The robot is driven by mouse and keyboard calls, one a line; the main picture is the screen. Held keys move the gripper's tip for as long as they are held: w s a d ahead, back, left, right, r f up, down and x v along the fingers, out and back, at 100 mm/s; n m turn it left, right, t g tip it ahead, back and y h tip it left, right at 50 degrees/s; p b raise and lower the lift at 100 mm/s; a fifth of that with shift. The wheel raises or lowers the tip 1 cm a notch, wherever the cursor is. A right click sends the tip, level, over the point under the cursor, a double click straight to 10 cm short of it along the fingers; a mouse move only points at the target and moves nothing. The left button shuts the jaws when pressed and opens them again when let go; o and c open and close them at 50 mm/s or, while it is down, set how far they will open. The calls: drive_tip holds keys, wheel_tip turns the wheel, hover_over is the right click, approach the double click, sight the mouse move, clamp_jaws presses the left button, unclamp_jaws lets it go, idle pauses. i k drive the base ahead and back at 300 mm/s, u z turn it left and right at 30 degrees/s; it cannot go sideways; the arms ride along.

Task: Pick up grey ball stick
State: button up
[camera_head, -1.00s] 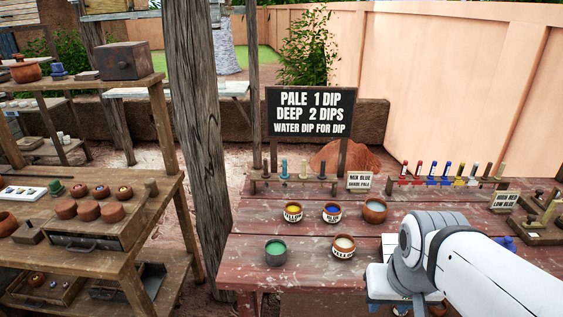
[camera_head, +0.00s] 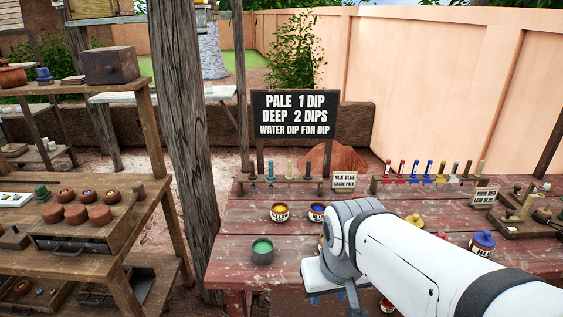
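I cannot pick out a grey ball stick for certain. Small sticks with rounded ends lie on a dark wooden stand (camera_head: 512,228) at the right of the red table, and a greyish ball end (camera_head: 517,188) shows there, too small to be sure of. My white arm reaches in from the lower right, over the front of the table. My gripper (camera_head: 335,296) is at its end, mostly hidden behind the wrist, well left of that stand. Whether its fingers are open or shut does not show.
A green pot (camera_head: 262,251), a yellow paint pot (camera_head: 280,212) and a blue one (camera_head: 317,211) stand left of my arm. A yellow knobbed thing (camera_head: 415,221) and a blue-topped pot (camera_head: 484,243) stand right. A rack of coloured sticks (camera_head: 428,181) lines the back. A wooden post (camera_head: 182,130) rises left.

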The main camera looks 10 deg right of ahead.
sight(307, 177)
drive_tip(key=i, duration=1)
drive_tip(key=u, duration=0.05)
